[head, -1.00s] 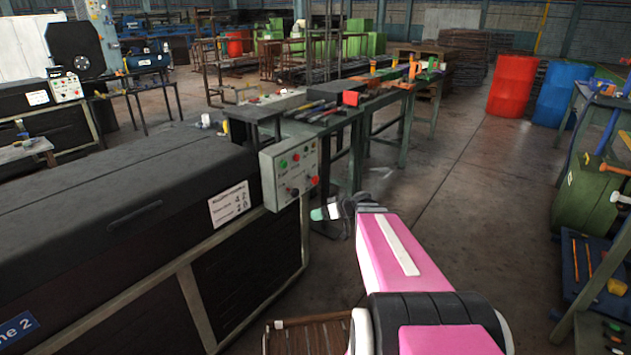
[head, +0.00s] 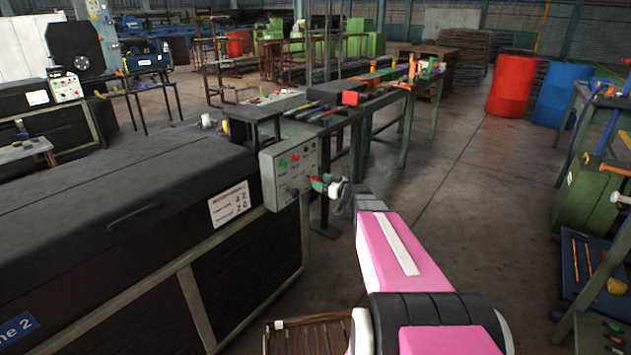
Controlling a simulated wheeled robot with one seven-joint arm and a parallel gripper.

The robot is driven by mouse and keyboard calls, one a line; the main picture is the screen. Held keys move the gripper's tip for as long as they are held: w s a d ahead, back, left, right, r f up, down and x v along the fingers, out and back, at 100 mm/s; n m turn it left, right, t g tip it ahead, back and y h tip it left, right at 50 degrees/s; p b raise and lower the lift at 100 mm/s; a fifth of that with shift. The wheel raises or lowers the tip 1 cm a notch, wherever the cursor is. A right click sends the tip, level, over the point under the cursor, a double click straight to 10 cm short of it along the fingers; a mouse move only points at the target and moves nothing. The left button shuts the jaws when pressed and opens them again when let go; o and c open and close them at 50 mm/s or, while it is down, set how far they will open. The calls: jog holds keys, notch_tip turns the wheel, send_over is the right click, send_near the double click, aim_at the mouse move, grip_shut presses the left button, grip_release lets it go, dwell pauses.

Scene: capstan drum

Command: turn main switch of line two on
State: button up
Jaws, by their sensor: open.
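The control box (head: 280,168) of line two is a light grey panel on the corner of the long dark machine (head: 130,200). Its face carries a green button (head: 283,164), a red button (head: 295,157) and a rotary knob (head: 293,191) low down. Which control is the main switch is too small to read. My gripper (head: 322,184) is open, at the box's lower right edge. Its green fingertips overlap the red control there, partly hiding it; I cannot tell if they touch it. My pink arm reaches in from the lower right.
A blue sign ending in "ne 2" (head: 18,332) is on the machine's front. A green workbench (head: 385,98) with tools stands behind the box. A similar machine (head: 40,115) stands at the far left. Open floor (head: 465,210) lies to the right.

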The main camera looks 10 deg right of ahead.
jog(key=shift+x, duration=1.85)
jog(key=c, duration=0.9)
